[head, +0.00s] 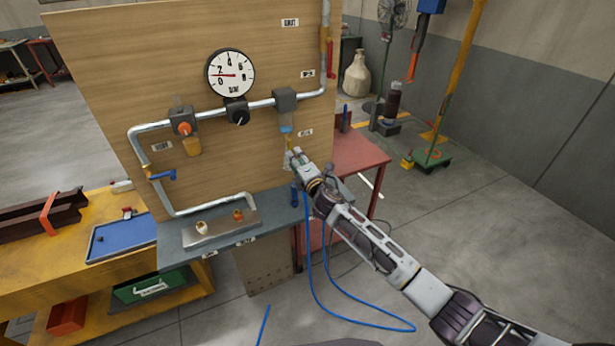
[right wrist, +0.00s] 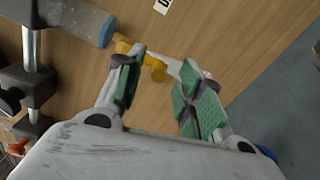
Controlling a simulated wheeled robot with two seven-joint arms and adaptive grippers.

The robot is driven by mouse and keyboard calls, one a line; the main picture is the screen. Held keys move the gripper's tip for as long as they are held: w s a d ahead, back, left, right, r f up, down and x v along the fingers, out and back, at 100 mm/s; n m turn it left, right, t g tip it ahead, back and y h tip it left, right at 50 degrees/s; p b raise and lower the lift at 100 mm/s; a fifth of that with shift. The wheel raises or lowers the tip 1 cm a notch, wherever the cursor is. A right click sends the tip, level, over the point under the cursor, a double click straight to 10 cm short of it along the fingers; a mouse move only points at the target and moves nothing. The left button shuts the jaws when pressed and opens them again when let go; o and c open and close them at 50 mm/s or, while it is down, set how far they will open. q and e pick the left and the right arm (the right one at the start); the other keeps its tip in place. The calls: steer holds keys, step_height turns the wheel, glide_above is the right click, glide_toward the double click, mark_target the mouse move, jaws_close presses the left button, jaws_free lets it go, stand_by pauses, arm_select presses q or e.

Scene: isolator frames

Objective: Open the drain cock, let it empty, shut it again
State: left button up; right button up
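The filter unit (head: 285,101) hangs from the pipe on the wooden board, with a bluish bowl (head: 286,129) below it. The bowl (right wrist: 88,22) also shows in the right wrist view. The yellow drain cock (right wrist: 157,72) sticks out from the bowl's end. In the head view the cock is small and partly hidden by my gripper. My right gripper (head: 294,155) is just below the bowl. In the wrist view its green-padded fingers (right wrist: 163,62) are apart, with the cock at and between their tips. I cannot tell whether they touch it. My left gripper is out of view.
A round gauge (head: 231,74), a regulator knob (head: 239,116) and a blue-handled valve (head: 163,176) are on the board. A grey shelf (head: 235,250) runs below. A blue hose (head: 312,270) hangs at its right end. A red table (head: 362,160) stands behind my right arm.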

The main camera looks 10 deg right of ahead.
steer(key=v, duration=1.1)
stand_by(0.3)
steer(key=shift+s+a, duration=0.1)
stand_by(0.4)
